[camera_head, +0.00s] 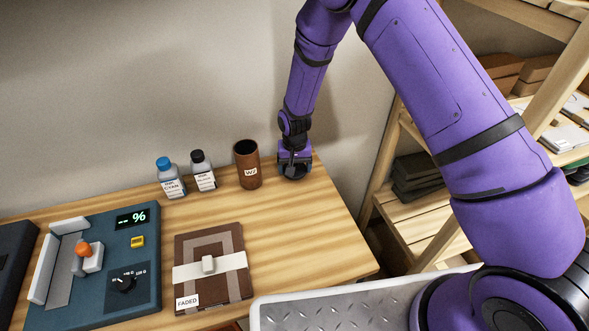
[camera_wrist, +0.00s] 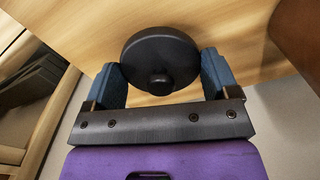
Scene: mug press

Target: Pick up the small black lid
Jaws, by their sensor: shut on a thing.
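The small black lid (camera_wrist: 155,50) is a dark round disc with a knob, seen in the wrist view between the two blue fingers of my gripper (camera_wrist: 160,67). The fingers are shut on it from both sides. In the head view my gripper (camera_head: 294,172) is low over the back right part of the wooden table (camera_head: 312,235), just right of a brown cylinder (camera_head: 247,172) marked WF. There the lid is hard to tell from the dark gripper. I cannot tell whether the lid touches the table.
A blue-capped bottle (camera_head: 171,180) and a black-capped bottle (camera_head: 203,173) stand left of the brown cylinder. A teal device (camera_head: 140,278) is at the left. Wooden shelves (camera_head: 388,150) stand at the right. The table's right part is clear.

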